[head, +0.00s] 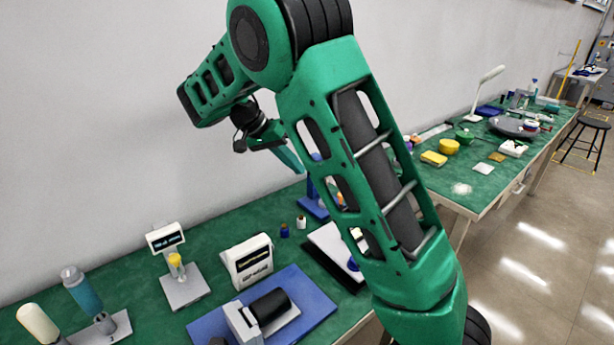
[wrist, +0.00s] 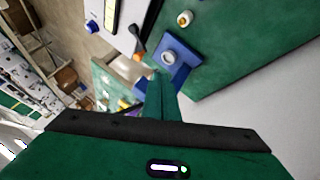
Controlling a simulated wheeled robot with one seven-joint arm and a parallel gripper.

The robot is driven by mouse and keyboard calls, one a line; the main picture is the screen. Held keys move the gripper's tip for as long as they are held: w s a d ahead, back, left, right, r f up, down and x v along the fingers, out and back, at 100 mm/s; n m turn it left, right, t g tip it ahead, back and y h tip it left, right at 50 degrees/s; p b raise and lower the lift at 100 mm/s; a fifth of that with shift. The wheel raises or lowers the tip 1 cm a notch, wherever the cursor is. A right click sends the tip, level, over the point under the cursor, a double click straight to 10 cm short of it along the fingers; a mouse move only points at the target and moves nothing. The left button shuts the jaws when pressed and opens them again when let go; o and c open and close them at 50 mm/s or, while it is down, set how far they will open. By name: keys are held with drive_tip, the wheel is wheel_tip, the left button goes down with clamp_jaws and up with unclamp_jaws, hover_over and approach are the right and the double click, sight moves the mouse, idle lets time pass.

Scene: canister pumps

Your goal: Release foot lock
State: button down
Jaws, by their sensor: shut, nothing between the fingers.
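My gripper (head: 292,160) is shut and empty, held above the green bench near the wall. In the wrist view its closed green fingers (wrist: 161,95) point toward a blue stand (wrist: 178,65) with a square base and a raised round part. The fingertips overlap the stand's near edge in that view; I cannot tell if they touch. The stand's blue base (head: 311,207) shows partly behind my arm in the head view. An orange and dark piece (wrist: 139,46) lies beside it. I cannot make out a foot lock for certain.
A blue mat (head: 293,288) with a black cylinder device, a white display box (head: 247,262), a scale-like unit (head: 183,288) and a teal bottle (head: 82,290) stand at the left. Small jars (head: 285,230) stand near the stand. A second bench (head: 480,185) holds several objects.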

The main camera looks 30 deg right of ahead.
idle(0.3)
drive_tip(key=x, duration=1)
drive_tip(key=shift+s+d+f, duration=0.1)
drive_tip(key=shift+s+d, duration=0.8)
drive_tip(key=shift+s, duration=0.15)
drive_tip(key=shift+s+d, duration=0.4)
drive_tip(key=shift+s, duration=0.05)
drive_tip(key=shift+d, duration=0.1)
drive_tip(key=shift+d, duration=0.4)
